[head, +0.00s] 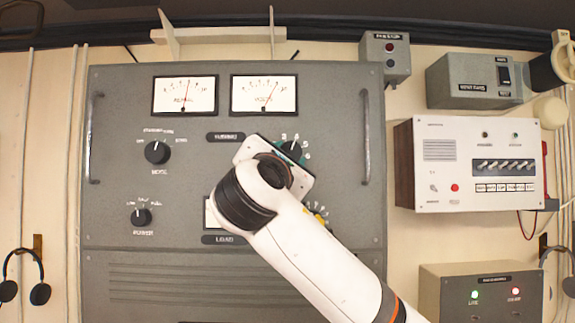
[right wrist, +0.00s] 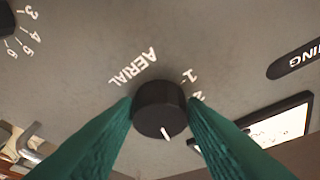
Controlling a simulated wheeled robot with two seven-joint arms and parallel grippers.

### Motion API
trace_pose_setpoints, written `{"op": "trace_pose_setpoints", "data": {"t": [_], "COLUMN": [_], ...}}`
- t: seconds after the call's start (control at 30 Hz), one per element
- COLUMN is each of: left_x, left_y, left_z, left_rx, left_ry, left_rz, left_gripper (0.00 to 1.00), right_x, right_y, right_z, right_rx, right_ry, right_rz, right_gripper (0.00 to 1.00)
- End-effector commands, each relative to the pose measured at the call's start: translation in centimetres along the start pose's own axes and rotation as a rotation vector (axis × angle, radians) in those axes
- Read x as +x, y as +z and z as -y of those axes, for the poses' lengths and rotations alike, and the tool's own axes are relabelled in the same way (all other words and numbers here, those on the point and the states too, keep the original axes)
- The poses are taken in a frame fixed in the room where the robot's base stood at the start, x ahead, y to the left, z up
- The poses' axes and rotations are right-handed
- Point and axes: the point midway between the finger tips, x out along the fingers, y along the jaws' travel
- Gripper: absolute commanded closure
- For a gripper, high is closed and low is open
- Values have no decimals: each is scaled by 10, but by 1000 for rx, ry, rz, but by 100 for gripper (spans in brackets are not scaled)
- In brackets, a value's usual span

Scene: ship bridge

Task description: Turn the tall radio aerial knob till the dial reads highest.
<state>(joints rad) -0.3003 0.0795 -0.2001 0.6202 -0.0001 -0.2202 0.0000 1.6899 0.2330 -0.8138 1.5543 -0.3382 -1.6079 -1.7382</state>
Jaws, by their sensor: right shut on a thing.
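The black round aerial knob (right wrist: 158,108) stands out from the grey radio panel (head: 180,255), with AERIAL printed beside it. My right gripper (right wrist: 160,112) is shut on the knob, one green finger on each side. The knob's white pointer mark faces the bottom of the right wrist view, slightly right. In the head view my right wrist hides much of the knob; numerals show around it. The left meter (head: 184,95) has its needle near the middle, slightly right. The right meter (head: 264,95), marked VOLTS, has its needle right of the middle. My left gripper is out of view.
Two other knobs, a mode knob (head: 157,152) and a power knob (head: 141,216), sit at the panel's left. My right arm partly covers the load meter (head: 209,214). Metal handles (head: 366,140) stand out at the panel's sides. A white-fronted intercom box (head: 475,165) is at right.

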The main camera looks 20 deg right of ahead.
Motion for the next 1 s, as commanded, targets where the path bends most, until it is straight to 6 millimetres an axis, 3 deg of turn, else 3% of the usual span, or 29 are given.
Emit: {"op": "trace_pose_setpoints", "data": {"t": [0.63, 0.67, 0.77, 1.0], "left_x": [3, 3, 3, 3], "left_y": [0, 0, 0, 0], "left_z": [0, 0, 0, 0], "left_rx": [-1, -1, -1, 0], "left_ry": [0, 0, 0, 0], "left_rz": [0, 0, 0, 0], "left_gripper": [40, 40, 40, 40], "right_x": [0, 0, 0, 0], "right_y": [-3, -3, -2, -1], "right_z": [2, 2, 2, 1], "right_rx": [52, 52, 51, 50], "right_ry": [18, 18, 18, 19], "right_rz": [-4, -4, -3, -2], "right_gripper": [85, 57, 41, 40]}}
